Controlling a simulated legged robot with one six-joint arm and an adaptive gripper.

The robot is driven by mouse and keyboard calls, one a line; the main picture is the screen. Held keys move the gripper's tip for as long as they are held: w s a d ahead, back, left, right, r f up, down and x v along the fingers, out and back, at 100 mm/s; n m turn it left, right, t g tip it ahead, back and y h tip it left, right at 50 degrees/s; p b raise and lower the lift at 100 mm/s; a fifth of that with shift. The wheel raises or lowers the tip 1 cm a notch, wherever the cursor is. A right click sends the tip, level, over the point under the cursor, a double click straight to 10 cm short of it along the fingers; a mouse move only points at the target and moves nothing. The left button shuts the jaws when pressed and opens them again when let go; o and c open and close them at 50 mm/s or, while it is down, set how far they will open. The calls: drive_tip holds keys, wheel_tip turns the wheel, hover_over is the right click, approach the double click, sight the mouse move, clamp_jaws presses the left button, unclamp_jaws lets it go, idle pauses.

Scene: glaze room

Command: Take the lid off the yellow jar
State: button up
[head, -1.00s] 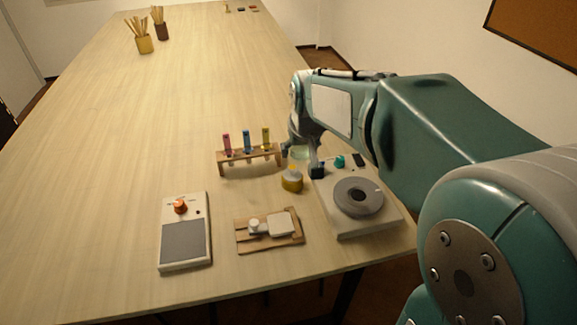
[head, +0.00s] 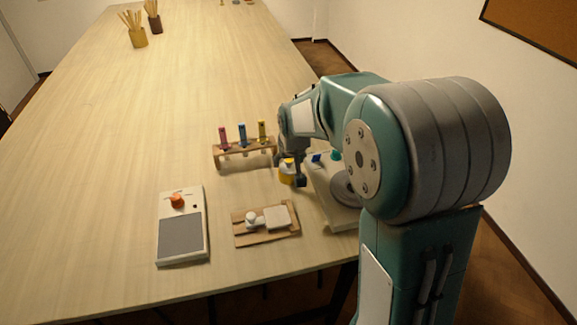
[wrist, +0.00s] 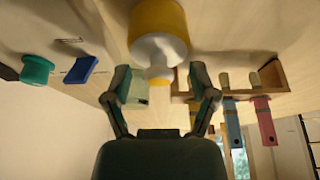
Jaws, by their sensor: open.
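The yellow jar (head: 286,177) stands on the table just right of the tube rack, partly hidden by my gripper in the head view. In the wrist view the jar (wrist: 158,18) is at the top, with its pale lid (wrist: 158,48) and small knob (wrist: 158,74) pointing toward my gripper. The lid sits on the jar. My gripper (wrist: 162,88) is open, its two fingers on either side of the knob's line and apart from it. In the head view my gripper (head: 289,170) is right at the jar.
A wooden rack (head: 245,154) with red, blue and yellow tubes stands close left of the jar. A pale device with a grey disc (head: 343,188) is close on the right. A wooden board (head: 265,238) and a grey-panelled device (head: 182,235) lie in front. The table's far middle is clear.

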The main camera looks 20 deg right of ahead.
drive_tip(key=shift+f, duration=0.1)
clamp_jaws()
idle(0.3)
